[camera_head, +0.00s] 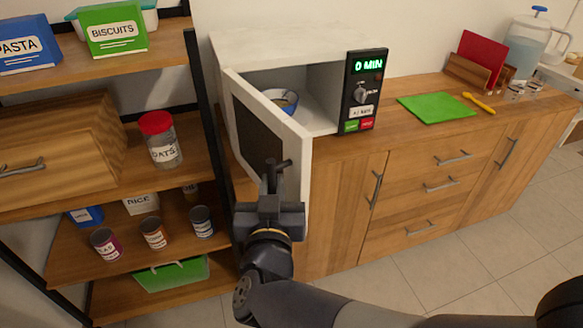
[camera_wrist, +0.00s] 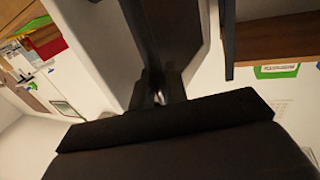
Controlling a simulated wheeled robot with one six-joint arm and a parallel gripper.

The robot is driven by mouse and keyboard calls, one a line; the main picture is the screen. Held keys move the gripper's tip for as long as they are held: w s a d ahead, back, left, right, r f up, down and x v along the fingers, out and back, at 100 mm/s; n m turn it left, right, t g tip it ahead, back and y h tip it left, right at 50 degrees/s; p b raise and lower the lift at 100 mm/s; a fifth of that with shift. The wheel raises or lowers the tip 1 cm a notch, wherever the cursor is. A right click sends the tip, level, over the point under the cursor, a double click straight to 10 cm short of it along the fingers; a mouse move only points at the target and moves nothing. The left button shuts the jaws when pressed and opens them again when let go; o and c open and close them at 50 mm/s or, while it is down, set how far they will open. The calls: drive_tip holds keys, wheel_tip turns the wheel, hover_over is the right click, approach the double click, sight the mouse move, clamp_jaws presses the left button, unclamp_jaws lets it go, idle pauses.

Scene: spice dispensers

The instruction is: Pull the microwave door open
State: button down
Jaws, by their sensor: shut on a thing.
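The white microwave (camera_head: 290,48) stands on the wooden counter's left end. Its door (camera_head: 296,135) is swung well open toward the left front, and the cavity shows a bowl (camera_head: 281,100) inside. My gripper (camera_head: 272,180) is at the door's outer free-edge side, shut on the dark door handle (camera_head: 281,165). In the wrist view my gripper (camera_wrist: 160,95) fills the middle, with the pale door beside it. The exact contact between fingers and handle is partly hidden.
A shelf unit (camera_head: 190,90) with an oats jar (camera_head: 160,139), boxes and cans stands close to the left of the door. A green board (camera_head: 437,107) lies on the counter to the right. Open tiled floor (camera_head: 450,270) lies in front of the cabinets.

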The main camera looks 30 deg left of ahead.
drive_tip(key=s+a+m+t+h+p, duration=0.2)
drive_tip(key=s+a+m+h+p, duration=0.1)
drive_tip(key=s+a, duration=0.3)
drive_tip(key=shift+s+r+h+p, duration=0.15)
drive_tip(key=shift+s+h+p, duration=0.25)
drive_tip(key=shift+h+p, duration=0.5)
drive_tip(key=shift+m, duration=0.3)
drive_tip(key=c, duration=1.5)
unclamp_jaws()
drive_tip(key=shift+o, duration=0.2)
drive_tip(key=shift+w, duration=0.1)
